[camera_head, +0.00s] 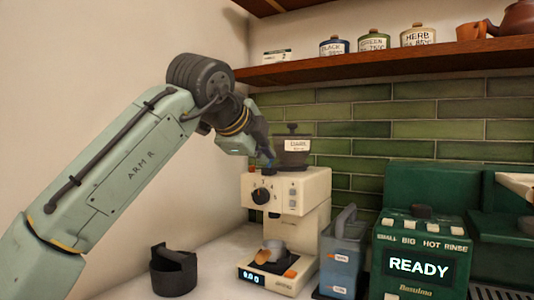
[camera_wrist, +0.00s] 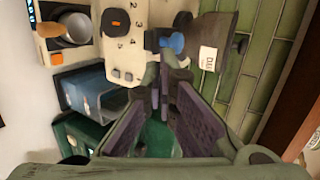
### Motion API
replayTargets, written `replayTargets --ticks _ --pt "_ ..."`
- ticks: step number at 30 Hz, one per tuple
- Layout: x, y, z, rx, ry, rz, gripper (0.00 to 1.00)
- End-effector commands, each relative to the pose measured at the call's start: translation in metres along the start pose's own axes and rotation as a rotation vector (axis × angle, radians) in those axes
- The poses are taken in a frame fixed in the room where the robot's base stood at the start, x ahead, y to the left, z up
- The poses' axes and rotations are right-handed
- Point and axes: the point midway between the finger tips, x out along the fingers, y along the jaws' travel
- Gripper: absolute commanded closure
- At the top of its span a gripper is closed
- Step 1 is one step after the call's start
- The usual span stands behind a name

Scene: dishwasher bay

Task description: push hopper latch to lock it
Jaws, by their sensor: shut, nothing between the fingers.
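The dark hopper (camera_head: 293,158) with a white label and a lidded top stands on the cream machine (camera_head: 312,188). It also shows in the wrist view (camera_wrist: 212,35). A blue-tipped latch (camera_wrist: 172,43) juts from the hopper's base area; a little of its blue (camera_head: 270,164) shows in the head view beside my fingers. My gripper (camera_head: 266,156) is shut and empty, pointing down at the left side of the hopper. In the wrist view its fingertips (camera_wrist: 160,68) are close to the blue latch; I cannot tell whether they touch it.
A blue-grey bin (camera_head: 342,250) and a green machine reading READY (camera_head: 418,264) stand to the right. A black container (camera_head: 173,270) sits on the counter at left. A wooden shelf (camera_head: 390,60) with several tins runs above; green tiles back the counter.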

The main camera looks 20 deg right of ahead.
Motion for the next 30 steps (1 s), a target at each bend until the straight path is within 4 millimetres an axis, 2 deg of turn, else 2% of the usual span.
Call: replayTargets --ticks 6,20,24,30 --pt "0.023 -0.009 -0.001 0.001 0.0 0.0 1.0" --pt "0.029 -0.011 -0.001 0.001 0.002 -0.002 1.0" --pt "0.038 -0.021 -0.003 -0.001 0.005 -0.002 1.0" --pt "0.053 -0.025 -0.005 0.0 0.002 -0.001 1.0"
